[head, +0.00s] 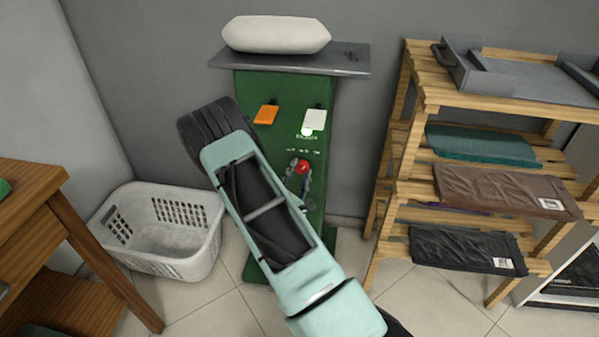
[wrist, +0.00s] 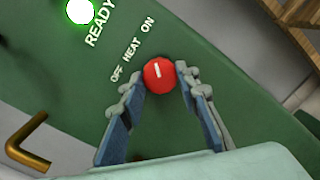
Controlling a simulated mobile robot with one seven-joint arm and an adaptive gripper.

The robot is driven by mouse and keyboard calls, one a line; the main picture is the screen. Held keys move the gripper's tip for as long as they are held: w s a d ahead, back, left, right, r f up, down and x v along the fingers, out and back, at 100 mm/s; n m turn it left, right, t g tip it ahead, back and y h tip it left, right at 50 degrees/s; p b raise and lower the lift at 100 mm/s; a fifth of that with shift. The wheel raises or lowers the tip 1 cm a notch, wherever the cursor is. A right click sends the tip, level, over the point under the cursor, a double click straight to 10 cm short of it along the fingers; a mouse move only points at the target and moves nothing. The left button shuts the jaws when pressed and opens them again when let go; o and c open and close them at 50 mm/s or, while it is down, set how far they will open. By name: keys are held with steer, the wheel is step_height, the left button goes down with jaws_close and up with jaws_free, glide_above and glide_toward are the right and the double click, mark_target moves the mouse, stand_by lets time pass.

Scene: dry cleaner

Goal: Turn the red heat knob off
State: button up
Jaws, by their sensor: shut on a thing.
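The red heat knob (wrist: 159,75) sits on the green panel, below the words OFF HEAT ON. Its short white mark runs nearly straight up in the wrist view, roughly toward ON rather than OFF. In the head view the knob (head: 303,167) shows on the front of the green press stand (head: 285,105). My gripper (wrist: 161,81) is shut on the knob, with one fingertip on each side of it. My arm hides part of the stand's lower left in the head view.
A lit green READY light (head: 307,131) sits above the knob, below orange (head: 266,114) and white (head: 315,119) tags. A brass hook (wrist: 25,142) sticks out near my gripper. A white basket (head: 165,262) stands left, a wooden rack (head: 432,95) right.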

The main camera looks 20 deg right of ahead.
steer(key=n+p, duration=0.1)
steer(key=n, duration=0.3)
steer(key=n+p, duration=0.2)
steer(key=n, duration=0.3)
steer(key=shift+t, duration=0.3)
steer(key=n+p, duration=0.3)
steer(key=n, duration=0.1)
steer(key=shift+s+n+t, duration=0.1)
steer(key=shift+n+t, duration=0.2)
steer(key=shift+n, duration=0.1)
steer(key=shift+d+f+n+p, duration=0.15)
steer(key=shift+n+p, duration=0.65)
steer(key=shift+n, duration=1.1)
steer(key=o, duration=1.2)
steer(key=shift+c, duration=0.2)
steer(key=r+v, duration=0.1)
steer(key=v, duration=1.1)
steer(key=shift+s+f, duration=0.2)
steer(key=shift+f, duration=0.2)
steer(key=shift+d, duration=0.15)
